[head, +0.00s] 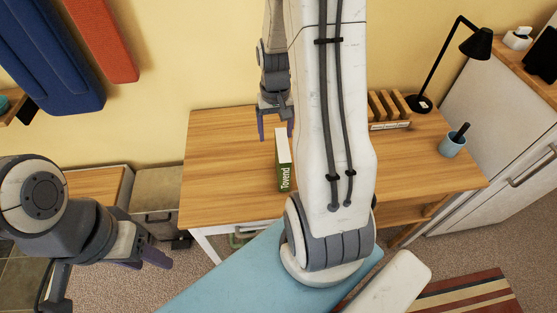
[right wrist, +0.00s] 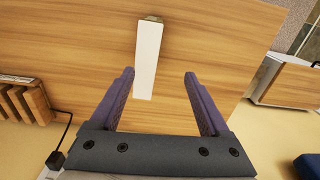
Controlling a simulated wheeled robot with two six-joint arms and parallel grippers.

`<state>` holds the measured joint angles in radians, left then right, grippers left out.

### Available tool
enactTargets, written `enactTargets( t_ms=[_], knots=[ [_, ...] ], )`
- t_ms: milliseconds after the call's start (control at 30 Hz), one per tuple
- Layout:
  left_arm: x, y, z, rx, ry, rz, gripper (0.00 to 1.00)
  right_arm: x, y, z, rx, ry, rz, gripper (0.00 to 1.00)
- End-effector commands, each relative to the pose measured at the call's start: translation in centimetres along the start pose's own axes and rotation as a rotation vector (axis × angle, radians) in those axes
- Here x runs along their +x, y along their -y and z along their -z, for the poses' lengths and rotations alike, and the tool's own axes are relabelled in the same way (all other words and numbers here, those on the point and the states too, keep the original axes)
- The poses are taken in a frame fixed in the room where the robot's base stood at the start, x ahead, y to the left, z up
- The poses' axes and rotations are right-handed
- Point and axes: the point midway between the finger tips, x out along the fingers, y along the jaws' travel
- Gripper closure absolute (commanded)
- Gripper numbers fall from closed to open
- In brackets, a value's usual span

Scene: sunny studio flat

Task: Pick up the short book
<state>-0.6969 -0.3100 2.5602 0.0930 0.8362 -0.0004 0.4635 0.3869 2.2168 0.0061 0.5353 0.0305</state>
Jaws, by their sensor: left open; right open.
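The short book (head: 286,178) stands on the wooden desk, with a green spine lettered "Tovend" and a white top. In the right wrist view the book (right wrist: 149,50) shows as a narrow white strip beyond the fingertips, in line with the gap between them and nearer the left finger. My right gripper (head: 275,128) is open and empty, hanging by the book's far end in the head view. It also shows in the right wrist view (right wrist: 160,74). My left gripper (head: 150,258) is open and empty at the lower left, away from the desk.
On the desk (head: 225,165) a wooden rack (head: 388,108), a black lamp (head: 472,45) and a blue cup (head: 453,145) stand to the right. The desk left of the book is clear. My right arm hides part of the desk. A white cabinet (head: 505,130) stands at right.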

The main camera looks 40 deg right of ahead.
Motion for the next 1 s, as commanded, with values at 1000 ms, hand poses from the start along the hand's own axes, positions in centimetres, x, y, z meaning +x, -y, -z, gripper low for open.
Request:
enactTargets(
  t_ms=[1000],
  knots=[
    [-1.0, -0.1, 0.1, 0.000, 0.000, 0.000, 0.50, 11.8, -2.1, 1.0, 0.077, 0.004, -0.003, 0.20]
  ],
)
